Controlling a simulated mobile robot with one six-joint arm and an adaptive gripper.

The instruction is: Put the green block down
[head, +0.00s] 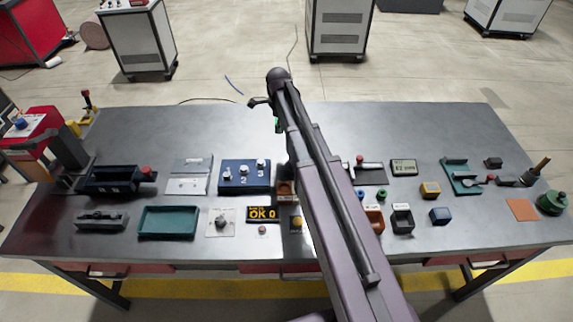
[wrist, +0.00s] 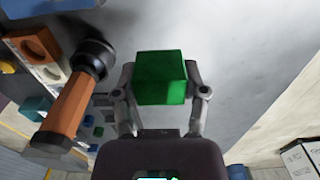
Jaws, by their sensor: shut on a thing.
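The green block (wrist: 160,76) shows in the middle of the wrist view. My gripper (wrist: 162,90) is shut on it, with one finger on each side. Grey surface shows beyond the block, but I cannot tell how high the block is above it. In the head view my arm reaches over the middle of the workbench (head: 330,118).
The back strip of the bench is clear. An orange-brown handle (wrist: 68,110) with a black end is left of the block.

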